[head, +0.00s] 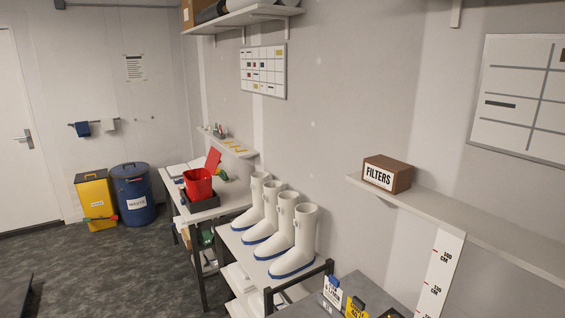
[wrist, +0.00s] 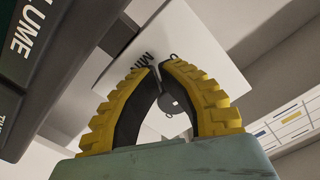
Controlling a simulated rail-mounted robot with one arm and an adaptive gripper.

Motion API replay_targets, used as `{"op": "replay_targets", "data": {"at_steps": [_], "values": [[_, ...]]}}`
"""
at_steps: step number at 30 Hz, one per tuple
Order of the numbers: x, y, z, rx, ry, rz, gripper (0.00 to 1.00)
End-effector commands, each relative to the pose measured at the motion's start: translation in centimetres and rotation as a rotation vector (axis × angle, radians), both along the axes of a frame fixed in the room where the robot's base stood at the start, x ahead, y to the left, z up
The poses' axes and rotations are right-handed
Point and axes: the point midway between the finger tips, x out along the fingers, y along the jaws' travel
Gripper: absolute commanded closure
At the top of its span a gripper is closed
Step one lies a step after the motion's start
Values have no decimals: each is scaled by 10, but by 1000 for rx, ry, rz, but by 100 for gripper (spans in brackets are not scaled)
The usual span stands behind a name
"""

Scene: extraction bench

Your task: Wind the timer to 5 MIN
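My gripper (wrist: 159,67) shows in the wrist view, with two curved yellow fingers lined in black. Its fingertips are close together, with a narrow gap between them. They lie in front of a white panel (wrist: 205,55) with dark print reading "MIN", which looks like the timer's face. A dark grey part (wrist: 172,104) shows between the fingers; whether they touch it I cannot tell. The fingers hide much of the print, and the dial setting cannot be read. Neither the gripper nor the timer is seen in the head view.
In the wrist view, a dark panel (wrist: 60,60) lettered "VOLUME" is close at left. In the head view, white boots (head: 295,240) stand on a bench, a FILTERS box (head: 395,176) sits on a wall shelf, and a red bucket (head: 198,184) stands farther back.

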Motion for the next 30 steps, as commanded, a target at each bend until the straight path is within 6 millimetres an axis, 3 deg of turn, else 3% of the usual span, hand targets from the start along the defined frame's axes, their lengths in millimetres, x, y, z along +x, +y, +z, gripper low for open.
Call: {"op": "replay_targets", "data": {"at_steps": [30], "values": [[9, 6, 7, -3, -3, 0, 100]]}}
